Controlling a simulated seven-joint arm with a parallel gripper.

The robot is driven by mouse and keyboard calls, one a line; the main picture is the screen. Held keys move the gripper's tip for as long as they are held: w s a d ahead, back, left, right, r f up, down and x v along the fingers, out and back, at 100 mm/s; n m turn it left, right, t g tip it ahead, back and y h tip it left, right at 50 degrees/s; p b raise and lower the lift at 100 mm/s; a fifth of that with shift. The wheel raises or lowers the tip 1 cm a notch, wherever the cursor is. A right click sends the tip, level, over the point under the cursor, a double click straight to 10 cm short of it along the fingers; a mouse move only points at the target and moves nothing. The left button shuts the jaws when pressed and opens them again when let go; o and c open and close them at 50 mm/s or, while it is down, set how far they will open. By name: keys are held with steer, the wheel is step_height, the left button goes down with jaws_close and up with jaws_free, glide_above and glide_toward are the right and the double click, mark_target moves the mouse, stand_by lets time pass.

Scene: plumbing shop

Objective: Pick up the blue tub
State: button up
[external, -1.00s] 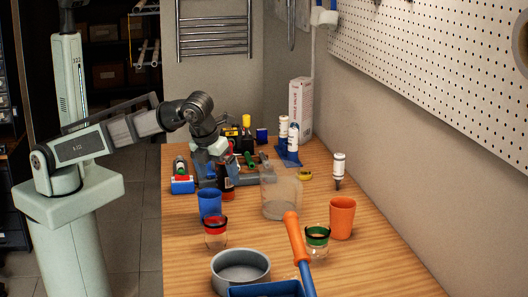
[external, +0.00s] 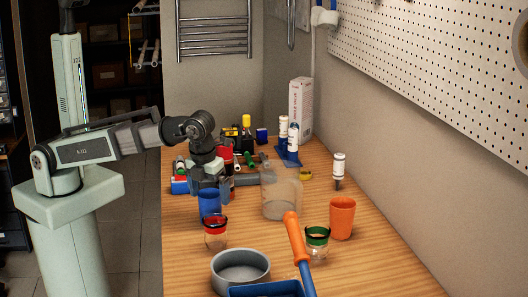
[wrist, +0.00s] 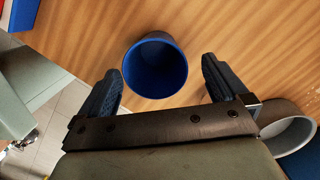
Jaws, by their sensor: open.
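The blue tub (external: 209,204) stands upright on the wooden bench near its left edge. In the wrist view, I look down into the open mouth of the blue tub (wrist: 155,68), which lies between and a little ahead of my two finger pads. My gripper (external: 208,187) is open and empty, pointing down just above the tub's rim in the external view. In the wrist view, the fingers of my gripper (wrist: 160,72) are spread wider than the tub. I cannot tell whether either finger touches it.
A red-lidded jar (external: 215,234) stands close in front of the tub. A translucent container (external: 282,196) is to its right. A grey round pan (external: 240,270), a blue tray (external: 266,290), a green-lidded jar (external: 317,243) and an orange cup (external: 342,218) are nearer the camera. Several items crowd the back.

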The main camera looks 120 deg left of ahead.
mark_target(211, 206)
steer(key=shift+s+a+f, duration=0.1)
steer(key=shift+a+f, duration=0.05)
steer(key=shift+f, duration=0.75)
steer(key=shift+s+a+f, duration=0.1)
steer(key=shift+a+f, duration=0.05)
steer(key=shift+f, duration=0.7)
steer(key=shift+s+a+f, duration=0.1)
steer(key=shift+a+f, duration=0.05)
steer(key=shift+f, duration=0.75)
steer(key=c, duration=1)
